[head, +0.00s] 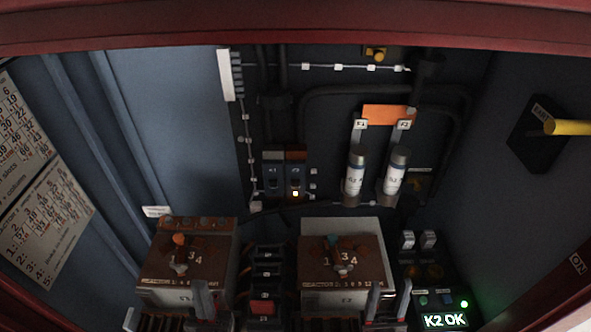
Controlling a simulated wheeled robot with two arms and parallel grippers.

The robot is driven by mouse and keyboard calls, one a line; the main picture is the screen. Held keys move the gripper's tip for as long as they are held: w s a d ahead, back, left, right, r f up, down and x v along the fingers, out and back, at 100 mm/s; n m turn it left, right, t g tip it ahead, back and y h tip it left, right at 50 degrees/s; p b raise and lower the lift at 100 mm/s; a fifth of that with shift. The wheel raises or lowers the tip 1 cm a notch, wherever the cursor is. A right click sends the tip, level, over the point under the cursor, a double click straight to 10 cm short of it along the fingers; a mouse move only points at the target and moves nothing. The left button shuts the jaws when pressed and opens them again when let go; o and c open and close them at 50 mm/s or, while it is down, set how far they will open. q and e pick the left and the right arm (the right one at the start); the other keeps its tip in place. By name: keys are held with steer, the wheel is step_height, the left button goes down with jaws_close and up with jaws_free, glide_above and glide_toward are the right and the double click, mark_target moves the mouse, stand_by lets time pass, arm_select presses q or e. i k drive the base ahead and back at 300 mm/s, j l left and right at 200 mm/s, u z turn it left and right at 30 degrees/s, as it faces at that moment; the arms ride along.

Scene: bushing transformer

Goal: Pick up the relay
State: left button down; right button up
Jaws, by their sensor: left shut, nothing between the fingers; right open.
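Two small upright modules, which look like relays, sit side by side on the dark back panel. The left one (272,175) is dark with a grey top. The right one (295,178) has an orange-brown top and a small lit lamp near its foot. My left gripper (204,298) is shut and empty at the bottom, in front of the left brown-topped box and well below the modules. My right gripper (388,298) is open and empty at the bottom, by the right box's lower right corner. Both grippers are apart from the modules.
Two brown-topped boxes, left (187,262) and right (342,265), flank a dark terminal stack (266,280). Two white cylinders (355,178) (393,178) hang right of the modules. A yellow handle (567,127) juts from the right wall. A "K2 OK" display (445,320) glows green.

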mark_target(408, 239)
steer(key=k+z, duration=0.2)
steer(key=z, duration=0.15)
steer(key=k+z, duration=0.3)
steer(key=l+z, duration=0.1)
steer(key=z, duration=0.25)
steer(key=k, duration=0.05)
